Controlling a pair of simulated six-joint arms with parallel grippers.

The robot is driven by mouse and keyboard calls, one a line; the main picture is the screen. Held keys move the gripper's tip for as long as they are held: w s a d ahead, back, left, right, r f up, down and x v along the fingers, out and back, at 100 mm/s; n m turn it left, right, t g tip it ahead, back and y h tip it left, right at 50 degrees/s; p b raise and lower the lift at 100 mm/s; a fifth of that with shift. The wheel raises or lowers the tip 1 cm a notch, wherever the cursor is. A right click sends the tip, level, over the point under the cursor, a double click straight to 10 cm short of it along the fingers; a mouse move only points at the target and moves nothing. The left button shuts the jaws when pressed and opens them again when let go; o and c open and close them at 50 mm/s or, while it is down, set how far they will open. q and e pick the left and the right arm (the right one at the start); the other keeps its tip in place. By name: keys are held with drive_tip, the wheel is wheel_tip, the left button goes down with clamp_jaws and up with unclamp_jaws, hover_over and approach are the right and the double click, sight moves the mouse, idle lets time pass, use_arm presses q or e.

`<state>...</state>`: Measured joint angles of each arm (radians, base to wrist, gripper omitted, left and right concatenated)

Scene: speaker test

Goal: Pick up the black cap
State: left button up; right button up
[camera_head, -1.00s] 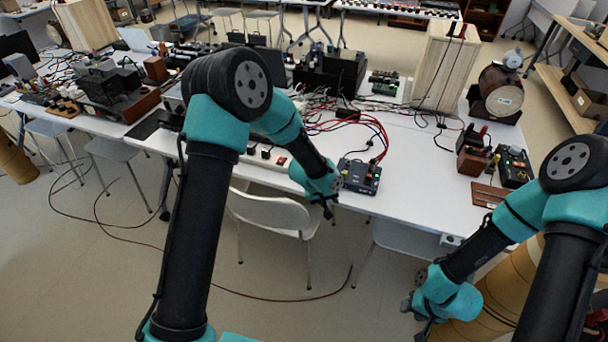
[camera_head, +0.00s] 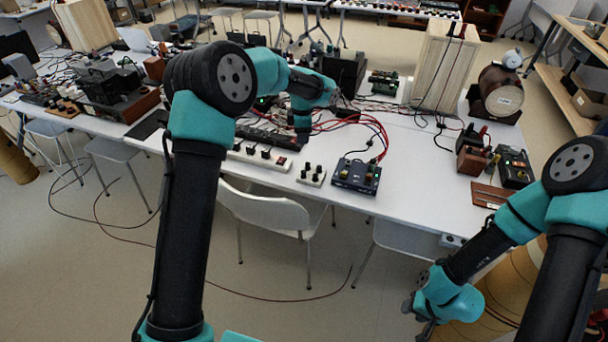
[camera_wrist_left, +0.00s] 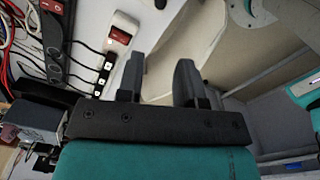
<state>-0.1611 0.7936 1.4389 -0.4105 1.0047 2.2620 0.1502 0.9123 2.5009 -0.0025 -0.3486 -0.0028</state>
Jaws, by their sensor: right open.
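I cannot single out the black cap for certain. Small black knobs or caps stand on a small white block (camera_head: 312,175) near the table's front edge. My left gripper (camera_head: 302,136) points down over the table, left of and behind that block. In the left wrist view its two dark fingers (camera_wrist_left: 158,82) are apart with nothing seen between them. My right gripper (camera_head: 422,328) hangs low at the lower right, off the table's front edge, and its fingertips are small and dark there.
A white power strip (camera_head: 262,155) with black plugs lies left of the block; it also shows in the left wrist view (camera_wrist_left: 120,33). A dark blue box (camera_head: 356,176) with knobs and red cables stands right of the block. A chair (camera_head: 265,210) stands in front of the table.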

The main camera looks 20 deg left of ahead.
use_arm(q)
drive_tip(key=shift+a, duration=0.1)
hover_over(304, 171)
drive_tip(key=f, duration=1.2)
drive_tip(key=shift+s+a, duration=0.1)
drive_tip(key=shift+a, duration=0.1)
drive_tip(key=shift+d+f, duration=0.15)
drive_tip(key=shift+f, duration=2.5)
clamp_jaws()
